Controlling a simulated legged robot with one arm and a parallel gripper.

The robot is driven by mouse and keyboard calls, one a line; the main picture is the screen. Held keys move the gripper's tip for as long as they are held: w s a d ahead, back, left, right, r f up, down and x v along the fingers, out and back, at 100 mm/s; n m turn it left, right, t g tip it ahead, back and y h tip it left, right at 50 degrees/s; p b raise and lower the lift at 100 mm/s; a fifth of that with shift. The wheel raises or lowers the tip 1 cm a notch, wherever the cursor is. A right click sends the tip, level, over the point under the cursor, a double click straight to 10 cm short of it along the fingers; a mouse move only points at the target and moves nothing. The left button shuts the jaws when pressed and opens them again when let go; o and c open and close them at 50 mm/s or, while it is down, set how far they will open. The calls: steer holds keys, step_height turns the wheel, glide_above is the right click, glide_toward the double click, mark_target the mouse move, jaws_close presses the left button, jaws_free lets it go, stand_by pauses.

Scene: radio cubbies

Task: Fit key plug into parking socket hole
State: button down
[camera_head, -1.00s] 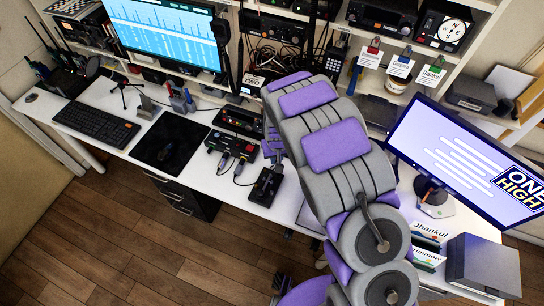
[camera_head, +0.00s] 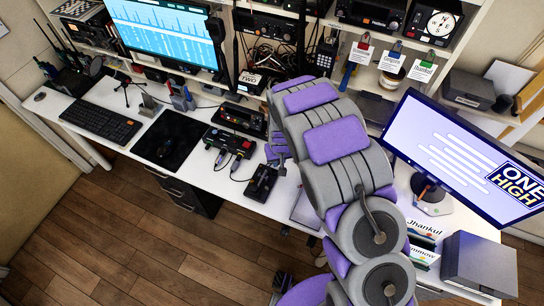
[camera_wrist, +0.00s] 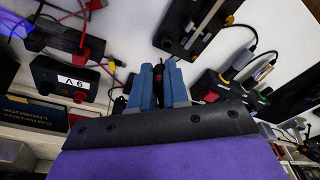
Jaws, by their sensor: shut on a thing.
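In the wrist view my gripper (camera_wrist: 158,78) has its blue-grey fingers close together around a small dark piece, which appears to be the key plug (camera_wrist: 158,74). Much of the plug is hidden between the fingers. In the head view the gripper (camera_head: 278,148) is small and mostly hidden behind my arm, above the white desk. A black box with plugged-in cables (camera_head: 229,143) lies left of the gripper; it also shows in the wrist view (camera_wrist: 222,88). A black key device (camera_head: 262,182) lies at the desk's front edge. I cannot tell which opening is the parking socket hole.
A radio (camera_head: 240,119) sits behind the cabled box. A dark box with a white label (camera_wrist: 68,78) and red connectors is left of the fingers in the wrist view, beside loose cables. A keyboard (camera_head: 101,120) and black mat (camera_head: 170,138) lie left; a tilted monitor (camera_head: 460,160) stands right.

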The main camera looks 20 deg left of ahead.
steer(key=a+f, duration=0.3)
steer(key=f, duration=0.1)
steer(key=shift+a, duration=0.3)
steer(key=shift+d+r, duration=0.25)
steer(key=shift+d, duration=0.7)
steer(key=shift+d+r, duration=0.25)
steer(key=shift+d, duration=0.65)
steer(key=shift+a+f, duration=0.25)
steer(key=shift+a, duration=0.75)
steer(key=shift+a+f, duration=0.2)
steer(key=shift+a, duration=0.75)
steer(key=shift+d+r, duration=0.2)
steer(key=shift+d, duration=0.25)
steer(key=shift+d+r, duration=0.2)
steer(key=shift+d, duration=0.25)
steer(key=shift+a, duration=0.1)
steer(key=shift+a+f, duration=0.15)
steer(key=shift+a, duration=0.45)
steer(key=shift+a+f, duration=0.15)
steer(key=shift+a, duration=0.4)
steer(key=shift+d+r, duration=0.15)
steer(key=shift+d, duration=0.5)
steer(key=shift+d+r, duration=0.15)
steer(key=shift+d, duration=0.5)
steer(key=shift+a+f+p, duration=0.25)
steer(key=shift+a+p, duration=0.05)
steer(key=shift+p, duration=0.15)
steer(key=shift+d+r+p, duration=0.2)
steer(key=shift+d+p, duration=0.15)
steer(key=shift+d, duration=0.9)
